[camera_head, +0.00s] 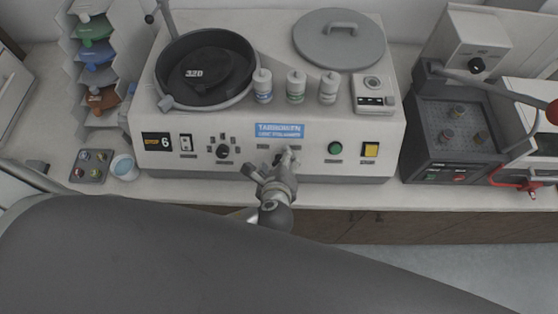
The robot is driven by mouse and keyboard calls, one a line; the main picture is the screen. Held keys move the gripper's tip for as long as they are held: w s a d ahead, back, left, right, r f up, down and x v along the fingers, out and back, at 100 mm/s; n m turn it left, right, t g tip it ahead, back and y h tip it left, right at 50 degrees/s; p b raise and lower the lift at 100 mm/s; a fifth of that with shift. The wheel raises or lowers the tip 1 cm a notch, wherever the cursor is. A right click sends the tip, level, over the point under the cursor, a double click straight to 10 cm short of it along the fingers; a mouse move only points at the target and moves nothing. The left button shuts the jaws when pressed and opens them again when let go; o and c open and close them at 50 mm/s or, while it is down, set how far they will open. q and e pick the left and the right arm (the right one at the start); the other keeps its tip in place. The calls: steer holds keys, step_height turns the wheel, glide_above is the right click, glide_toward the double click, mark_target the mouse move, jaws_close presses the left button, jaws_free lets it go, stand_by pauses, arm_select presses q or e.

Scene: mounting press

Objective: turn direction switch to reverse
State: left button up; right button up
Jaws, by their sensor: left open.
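The polishing machine (380,132) is a white box with a front panel, standing on the bench against the wall. My left gripper (270,162) is at the middle of this panel, below the blue name plate (280,132). Its fingers are spread, one toward the left and one up toward the right, close to the panel. The small controls in this middle part are mostly covered by the gripper. I cannot make out the direction switch, its position, or whether a finger touches it. My right gripper is not in view.
A black knob (222,151) is left of the gripper; a green button (335,148) and a yellow switch (371,149) are right. The black bowl (178,97), several bottles and a grey lid (340,50) are on top. A press (455,167) stands right.

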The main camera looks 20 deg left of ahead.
arm_select(q)
steer(key=v, duration=1.1)
steer(key=shift+s, duration=0.15)
steer(key=shift+d, duration=0.1)
